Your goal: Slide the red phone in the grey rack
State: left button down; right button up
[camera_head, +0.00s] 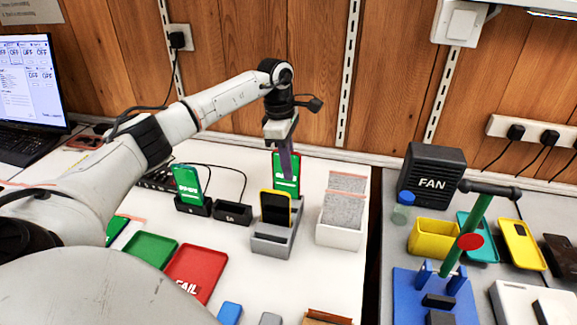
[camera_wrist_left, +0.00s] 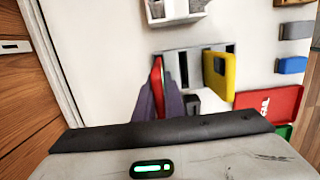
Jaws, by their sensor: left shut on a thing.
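My left gripper (camera_head: 287,172) is shut on the red phone (camera_head: 281,184), holding it upright with its green screen facing the head camera. The grey rack (camera_head: 270,247) stands on the white table below, with a yellow phone (camera_head: 276,207) upright in it. The red phone is behind the yellow one, over the rack's rear part; its lower end is hidden in the head view. The left wrist view shows the red phone (camera_wrist_left: 157,75) between the fingers, at one end of the rack (camera_wrist_left: 181,55), across from the yellow phone (camera_wrist_left: 217,76). I cannot tell how deep it sits. My right gripper is not in view.
A white box with grey dividers (camera_head: 340,236) stands close right of the rack. A black dock (camera_head: 233,213) and a green-screened phone in another dock (camera_head: 187,183) are left. Red (camera_head: 197,271) and green (camera_head: 150,249) trays lie front left. A black fan (camera_head: 433,172) stands right.

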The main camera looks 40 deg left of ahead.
pick_arm(q)
jog(key=shift+f, duration=0.1)
jog(key=shift+f+b, duration=0.4)
jog(key=shift+f, duration=0.4)
jog(key=shift+f, duration=0.1)
jog(key=shift+f+b, duration=0.45)
jog(key=shift+f, duration=0.35)
jog(key=c, duration=1.8)
grip_release()
jog(key=shift+o, duration=0.2)
